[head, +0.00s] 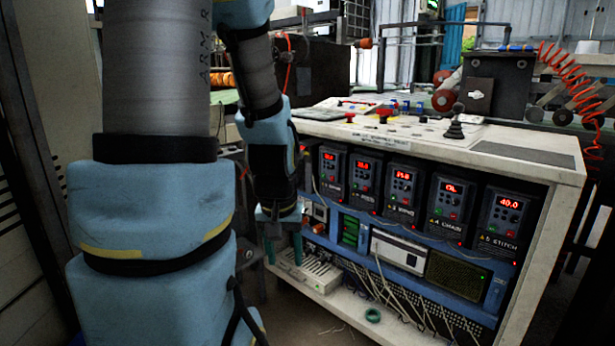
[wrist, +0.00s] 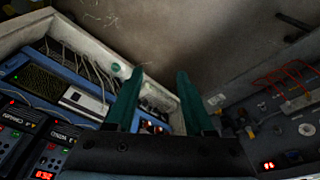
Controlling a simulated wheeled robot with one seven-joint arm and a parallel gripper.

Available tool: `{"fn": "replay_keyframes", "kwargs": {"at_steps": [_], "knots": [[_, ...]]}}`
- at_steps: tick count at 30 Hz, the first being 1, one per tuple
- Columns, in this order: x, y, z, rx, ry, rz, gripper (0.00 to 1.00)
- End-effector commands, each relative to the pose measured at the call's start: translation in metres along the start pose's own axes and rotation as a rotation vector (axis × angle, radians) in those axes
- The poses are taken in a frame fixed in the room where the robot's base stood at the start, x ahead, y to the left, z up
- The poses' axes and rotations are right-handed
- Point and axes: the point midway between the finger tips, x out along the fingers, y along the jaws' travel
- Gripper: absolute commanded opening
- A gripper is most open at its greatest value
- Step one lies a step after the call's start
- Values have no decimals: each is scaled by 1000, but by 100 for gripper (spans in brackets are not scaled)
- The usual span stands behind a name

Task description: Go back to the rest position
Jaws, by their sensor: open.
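My gripper (head: 283,250) hangs at the end of my arm, left of the white control cabinet's open front in the head view. Its two teal fingers point down, spread apart with nothing between them. The wrist view also shows the open, empty gripper (wrist: 159,78), with the floor and part of the cabinet's lower shelf beyond the fingertips. I cannot tell from these views whether a finger touches the cabinet's edge.
The white control cabinet (head: 560,168) holds several lit drive units (head: 398,190) and, below them, loose cables. A green ring (head: 373,315) lies on its bottom shelf. Buttons and a black joystick (head: 454,128) stand on its top. Bare floor (wrist: 215,40) shows beyond my fingers.

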Motion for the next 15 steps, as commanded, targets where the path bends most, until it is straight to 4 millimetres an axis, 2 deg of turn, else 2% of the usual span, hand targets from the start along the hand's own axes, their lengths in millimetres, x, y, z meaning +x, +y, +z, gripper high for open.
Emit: {"fn": "replay_keyframes", "kwargs": {"at_steps": [4,6,11,15], "knots": [[-28,-20,24,9,-56,-15,53],[-48,-18,18,11,-58,-14,53],[-77,-17,12,11,-58,-14,53],[-109,-16,5,10,-57,-14,53]]}}
